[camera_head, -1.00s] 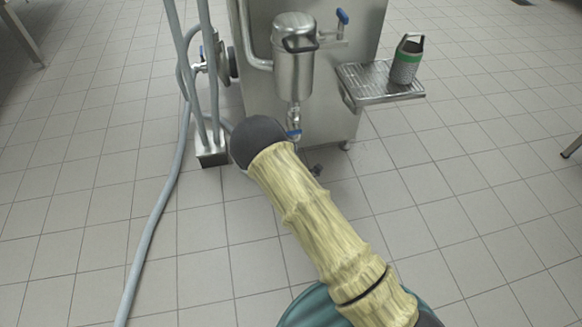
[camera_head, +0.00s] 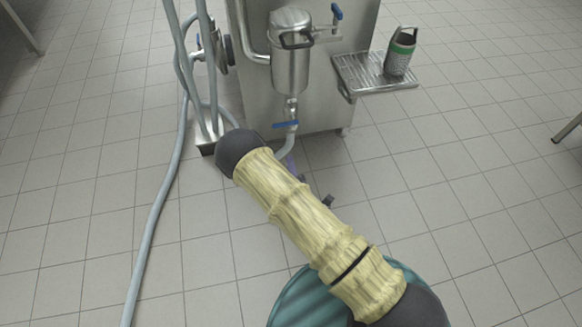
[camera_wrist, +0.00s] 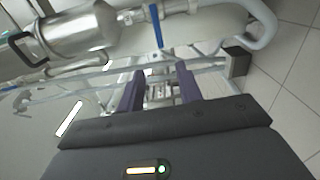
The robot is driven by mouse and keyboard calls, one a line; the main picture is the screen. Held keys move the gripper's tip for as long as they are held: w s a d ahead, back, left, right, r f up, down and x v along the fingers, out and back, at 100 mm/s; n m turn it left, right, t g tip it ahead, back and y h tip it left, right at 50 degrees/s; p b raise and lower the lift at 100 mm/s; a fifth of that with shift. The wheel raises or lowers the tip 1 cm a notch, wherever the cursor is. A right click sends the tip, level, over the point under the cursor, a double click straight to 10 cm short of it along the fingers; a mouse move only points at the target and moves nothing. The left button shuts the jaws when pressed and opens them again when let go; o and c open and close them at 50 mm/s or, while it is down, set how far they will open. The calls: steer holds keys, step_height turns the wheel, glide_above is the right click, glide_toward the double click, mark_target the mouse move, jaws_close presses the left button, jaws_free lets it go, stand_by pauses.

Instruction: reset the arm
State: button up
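My gripper (camera_wrist: 159,82) shows in the wrist view with its two purple fingers apart and nothing between them. It points toward the filling machine's pipework. In the head view my arm hides most of the gripper; a bit of purple shows below the valve. The steel filler vessel (camera_head: 291,55) has a valve with a blue lever (camera_head: 286,124) beneath it. The vessel also shows in the wrist view (camera_wrist: 75,32), with a blue lever (camera_wrist: 156,25).
The steel machine cabinet (camera_head: 345,85) stands behind the vessel. Grey hoses (camera_head: 168,185) run along its left side and across the floor. A table leg (camera_head: 568,128) enters at the right edge. The tiled floor (camera_head: 440,165) is open at the right.

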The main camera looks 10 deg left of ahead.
stand_by(0.4)
steer(key=w+d+r+m+g+h+p, duration=0.4)
steer(key=w+d+r+m+g+h, duration=0.2)
steer(key=d+r+m, duration=0.65)
steer(key=s+d+r+m+g+p, duration=0.2)
steer(key=s+d+r+m+g, duration=0.25)
steer(key=s+r, duration=0.4)
steer(key=s+d+r+m+g+p, duration=0.35)
steer(key=s+d+r+m, duration=0.25)
steer(key=s+r, duration=0.25)
steer(key=w+p+v, duration=0.2)
steer(key=p+v, duration=1)
steer(key=w+a+r+p+v, duration=0.1)
steer(key=w+p+v, duration=0.2)
steer(key=p+v, duration=0.8)
steer(key=w+a+r+p+v, duration=0.1)
steer(key=w+p+v, duration=0.2)
steer(key=p+v, duration=0.9)
steer(key=shift+s+a+r+h+p, duration=0.25)
steer(key=shift+r+h+p, duration=0.15)
steer(key=shift+p, duration=0.35)
steer(key=shift+f, duration=0.1)
